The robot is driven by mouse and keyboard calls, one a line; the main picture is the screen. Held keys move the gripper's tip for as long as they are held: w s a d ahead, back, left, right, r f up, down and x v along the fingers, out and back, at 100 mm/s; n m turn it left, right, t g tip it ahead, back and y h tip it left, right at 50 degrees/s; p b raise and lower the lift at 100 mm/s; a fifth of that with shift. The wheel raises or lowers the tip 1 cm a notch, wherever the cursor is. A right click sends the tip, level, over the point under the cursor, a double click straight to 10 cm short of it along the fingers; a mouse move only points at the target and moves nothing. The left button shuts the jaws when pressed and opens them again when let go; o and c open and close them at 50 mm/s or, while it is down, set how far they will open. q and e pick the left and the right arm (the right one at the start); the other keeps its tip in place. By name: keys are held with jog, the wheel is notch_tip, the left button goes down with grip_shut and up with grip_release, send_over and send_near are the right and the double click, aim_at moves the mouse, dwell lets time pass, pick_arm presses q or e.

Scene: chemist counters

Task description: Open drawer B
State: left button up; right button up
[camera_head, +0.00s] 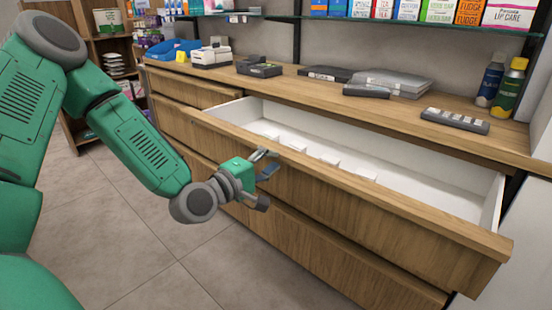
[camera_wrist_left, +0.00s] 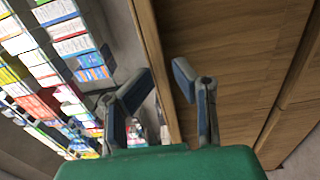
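A wide wooden drawer (camera_head: 400,225) in the counter is pulled well out, showing its white interior. No letter shows on it, so I cannot tell whether it is drawer B. My left gripper (camera_head: 264,180) is beside the outer face of this drawer, toward its left part, just below the top edge. Its fingers are spread with nothing between them. In the left wrist view, the left gripper (camera_wrist_left: 160,87) also has its fingers apart, near a wooden front (camera_wrist_left: 225,40); contact is not clear. My right gripper is not in view.
Small white items (camera_head: 330,159) lie inside the drawer. The countertop (camera_head: 300,88) holds a keyboard-like device (camera_head: 455,121), a grey flat box (camera_head: 391,83) and two bottles (camera_head: 507,88). Other drawer fronts (camera_head: 310,245) are below. Open tiled floor (camera_head: 130,255) lies at the left.

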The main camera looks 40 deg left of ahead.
pick_arm(q)
jog(key=s, duration=0.6)
jog(key=shift+a, duration=0.1)
dwell(0.3)
jog(key=s+d+f+m+g+p, duration=0.2)
jog(key=s+d+f+m+g, duration=0.25)
jog(key=f, duration=0.35)
jog(key=s+d+f+m+g+p, duration=0.3)
jog(key=f+m+g, duration=0.2)
jog(key=f+m, duration=0.15)
jog(key=s+d+f+m+g+p, duration=0.1)
jog(key=s+f+m+g, duration=0.2)
jog(key=s, duration=0.5)
jog(key=s+d+f+m+g+y+p, duration=0.1)
jog(key=s+d+f+m+g, duration=0.1)
jog(key=s+f+g, duration=0.3)
jog(key=s+f+m, duration=0.1)
jog(key=s, duration=0.2)
jog(key=shift+s+m+y+p, duration=0.3)
jog(key=shift+s+m+p, duration=0.05)
jog(key=shift+m+p, duration=0.05)
jog(key=shift+w, duration=0.15)
